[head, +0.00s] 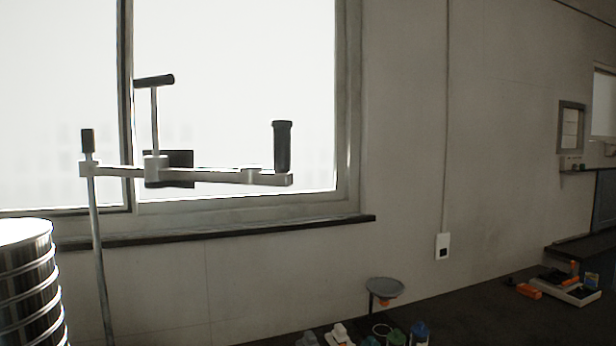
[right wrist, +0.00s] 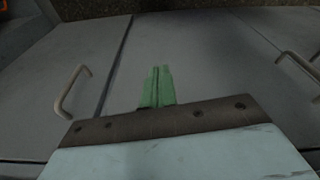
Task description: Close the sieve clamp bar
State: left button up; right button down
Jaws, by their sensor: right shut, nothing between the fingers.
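The clamp bar (head: 215,176) is a light metal arm in the head view. It reaches roughly level to the right from the top of a thin upright rod (head: 98,250). A black upright handle (head: 283,148) stands at its right end, and a T-handled screw (head: 155,120) rises from its middle. The stacked metal sieves (head: 32,285) stand at the lower left, left of the rod and partly cut off. The bar points away from them. My right gripper (right wrist: 157,87) has green fingers, shut and empty, in front of grey cabinet doors. My left gripper is not in view.
A window with a dark sill (head: 220,228) lies behind the bar. A dark worktop (head: 480,312) holds a grey dish (head: 384,288), several small items and a small device (head: 570,290). Cabinet handles (right wrist: 73,92) stick out around my right gripper.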

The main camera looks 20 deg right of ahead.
jog(key=w+r+t, duration=0.1)
jog(key=w+r, duration=0.1)
jog(key=r, duration=1)
jog(key=w+r+t, duration=0.1)
jog(key=w+r, duration=0.1)
jog(key=r, duration=1)
jog(key=w+d+r+n+t+h, duration=0.1)
jog(key=w+d+r+n+t, duration=0.3)
jog(key=w+r+n+t, duration=0.65)
jog(key=w+d+r+n+t+h, duration=0.1)
jog(key=w+d+r+n+t, duration=0.3)
jog(key=w+r, duration=1.2)
jog(key=w+a+r+m+g+y, duration=0.2)
jog(key=a+r+m+g+y, duration=0.1)
jog(key=r+m+y, duration=1.15)
jog(key=w+a+r+m+g+y, duration=0.1)
jog(key=a+r+m+g+y, duration=0.15)
jog(key=r+m+y, duration=1.2)
jog(key=s+d+n+g+h, duration=0.2)
jog(key=d+n+g+h, duration=0.2)
jog(key=n+g+h, duration=0.5)
jog(key=w+a+m+t+h+p, duration=0.1)
jog(key=a+t+p, duration=0.2)
jog(key=a, duration=0.8)
jog(key=shift+f+h+p, duration=0.15)
jog(key=shift+h+p, duration=0.2)
jog(key=shift+h, duration=0.05)
